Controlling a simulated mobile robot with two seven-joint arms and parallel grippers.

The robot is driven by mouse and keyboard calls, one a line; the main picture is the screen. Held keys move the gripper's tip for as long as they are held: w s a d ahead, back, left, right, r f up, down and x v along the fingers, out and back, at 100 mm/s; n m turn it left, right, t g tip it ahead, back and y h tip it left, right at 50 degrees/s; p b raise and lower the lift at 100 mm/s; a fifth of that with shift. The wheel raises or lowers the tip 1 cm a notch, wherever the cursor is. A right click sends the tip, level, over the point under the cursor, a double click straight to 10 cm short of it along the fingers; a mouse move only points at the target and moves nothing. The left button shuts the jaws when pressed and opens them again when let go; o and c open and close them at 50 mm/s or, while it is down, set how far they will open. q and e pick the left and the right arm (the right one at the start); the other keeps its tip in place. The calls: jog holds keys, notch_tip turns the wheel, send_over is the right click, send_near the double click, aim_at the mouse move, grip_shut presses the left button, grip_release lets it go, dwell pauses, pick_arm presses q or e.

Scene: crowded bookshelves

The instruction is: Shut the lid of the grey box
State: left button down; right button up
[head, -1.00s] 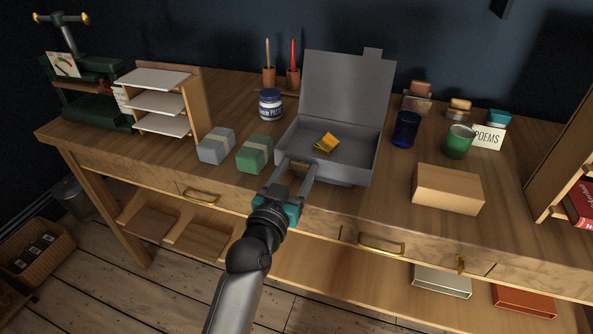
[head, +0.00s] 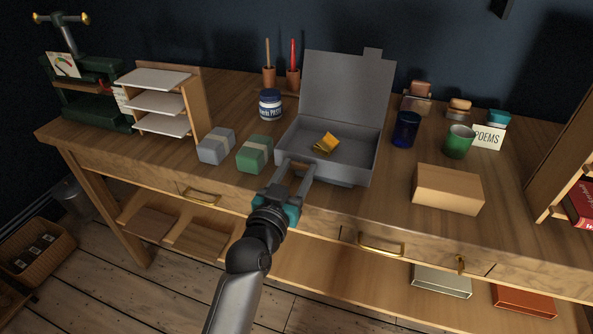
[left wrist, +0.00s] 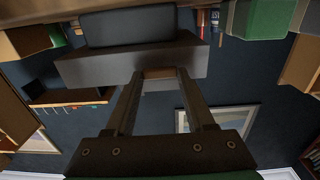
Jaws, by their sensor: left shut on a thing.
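The grey box (head: 357,162) stands on the desk with its lid (head: 345,90) raised, leaning slightly back. A small yellow thing (head: 325,143) lies inside it. My left gripper (head: 297,168) is at the box's front wall, left of its middle. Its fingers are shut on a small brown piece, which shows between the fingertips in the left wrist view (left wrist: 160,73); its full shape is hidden. The dark grey box front (left wrist: 130,62) is close beyond the fingertips there. I cannot tell whether they touch it. My right gripper is not in view.
Green (head: 254,154) and grey (head: 216,146) banded blocks stand left of the box. A paste jar (head: 270,104) is behind them. A blue cup (head: 406,129), a green cup (head: 459,141) and a tan box (head: 447,189) stand to the right. Bare desk lies between.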

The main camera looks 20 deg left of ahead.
pick_arm(q)
jog(key=shift+r+n+p, duration=0.15)
jog(key=shift+n+p, duration=0.25)
jog(key=shift+p, duration=0.2)
jog(key=n+p, duration=0.3)
jog(key=shift+a+n, duration=0.1)
jog(key=shift+n, duration=0.7)
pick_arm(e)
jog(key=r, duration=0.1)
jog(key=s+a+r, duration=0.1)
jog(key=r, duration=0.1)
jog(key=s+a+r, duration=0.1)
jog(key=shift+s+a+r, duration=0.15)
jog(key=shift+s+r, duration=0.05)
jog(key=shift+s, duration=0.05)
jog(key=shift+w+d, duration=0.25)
